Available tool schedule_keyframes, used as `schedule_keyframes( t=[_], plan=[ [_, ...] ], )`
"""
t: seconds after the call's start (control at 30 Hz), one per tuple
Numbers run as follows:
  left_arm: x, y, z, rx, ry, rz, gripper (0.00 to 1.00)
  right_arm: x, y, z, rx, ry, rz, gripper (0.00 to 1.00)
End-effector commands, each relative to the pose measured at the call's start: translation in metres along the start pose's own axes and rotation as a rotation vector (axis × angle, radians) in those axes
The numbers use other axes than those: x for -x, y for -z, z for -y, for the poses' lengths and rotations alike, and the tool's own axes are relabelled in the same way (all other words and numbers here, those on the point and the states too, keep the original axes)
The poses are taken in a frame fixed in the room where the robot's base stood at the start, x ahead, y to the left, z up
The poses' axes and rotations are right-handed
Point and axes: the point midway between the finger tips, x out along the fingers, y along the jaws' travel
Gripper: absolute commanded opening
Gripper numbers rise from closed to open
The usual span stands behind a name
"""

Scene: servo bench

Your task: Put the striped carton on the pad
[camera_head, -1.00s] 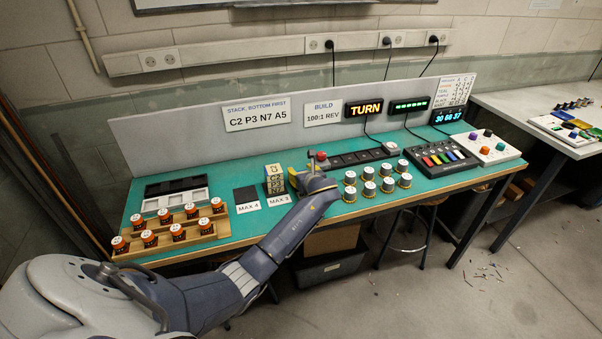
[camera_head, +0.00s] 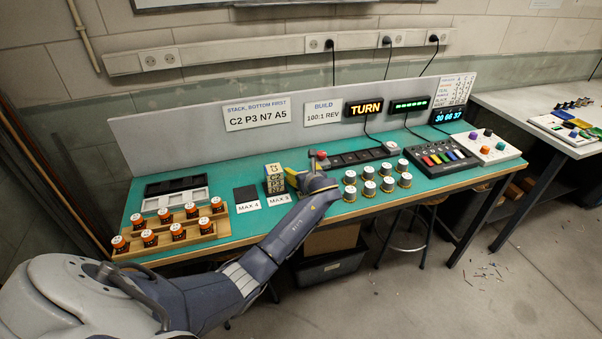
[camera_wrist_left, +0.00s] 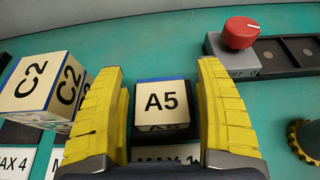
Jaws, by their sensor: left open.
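I see nothing that is clearly a striped carton. A small dark square pad (camera_head: 246,194) lies bare on the green bench behind the MAX 4 card. To its right stands a pale lettered block stack (camera_head: 275,181); in the left wrist view a block marked C2 (camera_wrist_left: 42,88) shows there. My left gripper (camera_wrist_left: 163,82) is open, its yellow fingers on either side of a pale block marked A5 (camera_wrist_left: 162,103), with gaps showing. Contact with it is not visible. In the head view the left gripper (camera_head: 302,181) is right of the stack, and the A5 block is hidden. My right gripper is out of view.
A red knob (camera_wrist_left: 241,32) on a dark strip stands right of the gripper. Several silver-topped cylinders (camera_head: 369,188) are farther right. Wooden racks (camera_head: 172,236) of orange cylinders are at the left. A grey panel (camera_head: 180,140) backs the bench.

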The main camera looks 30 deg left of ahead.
Motion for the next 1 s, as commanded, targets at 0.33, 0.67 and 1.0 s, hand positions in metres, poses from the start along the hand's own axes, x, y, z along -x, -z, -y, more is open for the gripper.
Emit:
schedule_keyframes(
  t=[0.33, 0.67, 1.0],
  plan=[
    [0.059, 0.002, 0.001, 0.001, 0.003, -0.003, 0.70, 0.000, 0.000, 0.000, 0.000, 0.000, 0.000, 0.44],
    [0.103, 0.001, 0.001, 0.000, 0.001, -0.002, 0.70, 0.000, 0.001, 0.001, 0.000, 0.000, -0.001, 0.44],
    [0.116, 0.001, 0.000, -0.001, 0.000, -0.001, 0.70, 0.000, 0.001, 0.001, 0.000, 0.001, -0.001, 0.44]
  ],
)
